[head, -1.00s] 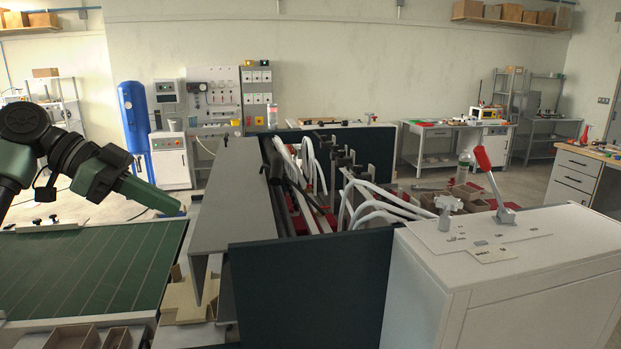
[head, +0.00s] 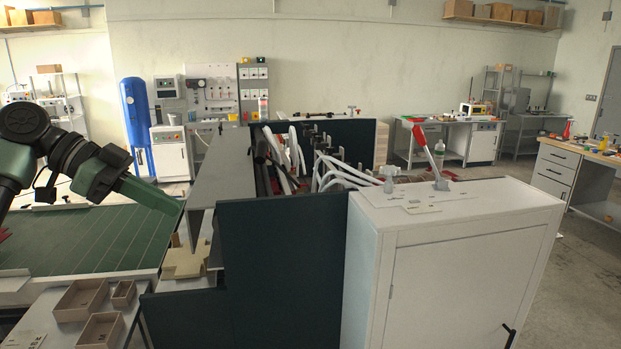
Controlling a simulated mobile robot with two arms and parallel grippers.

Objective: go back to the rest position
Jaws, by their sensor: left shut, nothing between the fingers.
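My left gripper (head: 176,207) is at the end of my green and black left arm, which comes in from the left. Its fingers are shut and hold nothing. In the picture it lies over the far right corner of the green slatted conveyor table (head: 90,240), beside the sloping grey panel of the box former (head: 222,165). I cannot tell the exact gap between the gripper and the panel. My right gripper is not in view.
The box former's dark side panel (head: 280,270) and white cabinet (head: 470,250) with a red lever (head: 424,146) stand in front. Open trays (head: 80,300) lie on a table at the lower left. Floor is free on the right.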

